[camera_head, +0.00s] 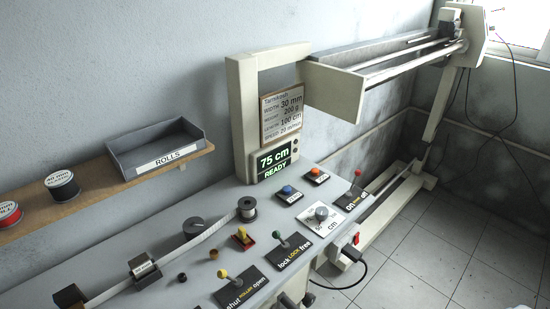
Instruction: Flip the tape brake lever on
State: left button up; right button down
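A red-knobbed lever (356,182) stands on a dark plate (346,203) marked "on" at the right end of the grey console. The plate's small yellow lettering is too small to read, so I cannot tell for sure that it is the tape brake lever. Its stick is near upright, with the knob leaning slightly right. A yellow-knobbed lever (223,276) stands on a plate marked "shut", "roller" and "open". Neither gripper can be made out; dark parts at the bottom edge are unclear.
A display (274,162) reads "75 cm READY". Blue (288,190) and red (315,172) buttons and a grey dial (321,213) are near the red-knobbed lever. A tape spool (247,208) sits further left. A shelf (100,191) holds rolls. Tiled floor at right is open.

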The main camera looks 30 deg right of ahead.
aim_at(359, 173)
jog(key=z, duration=1.45)
jog(key=l+z, duration=0.25)
jog(key=l, duration=0.15)
jog(key=i+l+z, duration=0.15)
jog(key=l+z, duration=0.15)
jog(key=i+l+z, duration=0.25)
jog(key=l, duration=0.25)
jog(key=k, duration=0.1)
